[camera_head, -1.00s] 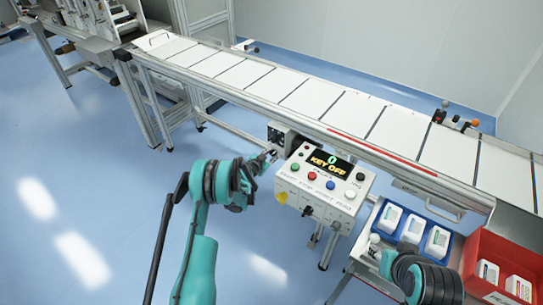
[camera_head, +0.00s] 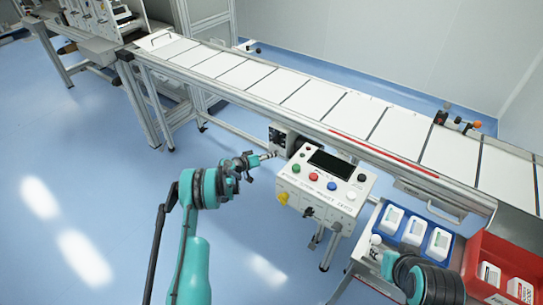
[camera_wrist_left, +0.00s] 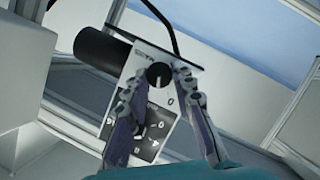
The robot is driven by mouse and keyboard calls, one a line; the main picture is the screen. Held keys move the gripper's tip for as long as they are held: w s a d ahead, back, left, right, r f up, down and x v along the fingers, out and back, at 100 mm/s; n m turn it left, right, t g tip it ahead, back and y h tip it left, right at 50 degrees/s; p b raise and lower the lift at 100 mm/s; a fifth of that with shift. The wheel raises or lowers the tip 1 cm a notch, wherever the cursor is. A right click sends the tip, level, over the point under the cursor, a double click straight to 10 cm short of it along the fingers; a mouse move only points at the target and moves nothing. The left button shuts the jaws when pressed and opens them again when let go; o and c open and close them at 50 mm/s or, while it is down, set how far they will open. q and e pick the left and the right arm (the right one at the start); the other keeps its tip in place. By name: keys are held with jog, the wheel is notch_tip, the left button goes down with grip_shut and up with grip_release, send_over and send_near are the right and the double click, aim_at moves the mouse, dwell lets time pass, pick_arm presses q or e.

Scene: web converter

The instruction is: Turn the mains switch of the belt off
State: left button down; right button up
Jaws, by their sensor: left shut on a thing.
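The mains switch is a black round knob (camera_wrist_left: 159,75) on a pale plate with printed marks, seen in the left wrist view. A light line shows on the knob; its exact setting is hard to read. My left gripper (camera_wrist_left: 160,88) has a finger on each side of the knob and is shut on it. In the head view the left gripper (camera_head: 270,156) reaches the dark switch box (camera_head: 281,137) under the belt's near edge; the knob is too small to tell there. My right gripper (camera_head: 388,258) is at the lower right, its fingers unclear.
The control box (camera_head: 322,189) with coloured buttons and a dark display stands right of the left gripper. The belt (camera_head: 310,98) runs behind. A blue tray (camera_head: 377,214) and a red bin (camera_head: 470,262) with white packs are at the right. Open floor lies at left.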

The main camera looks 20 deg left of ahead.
pick_arm(q)
jog(key=shift+f+n+h, duration=0.15)
jog(key=shift+n+h, duration=0.55)
jog(key=shift+n, duration=0.4)
jog(key=c, duration=1.3)
grip_release()
jog(key=shift+o, duration=0.2)
jog(key=v, duration=1.2)
jog(key=shift+a, duration=0.1)
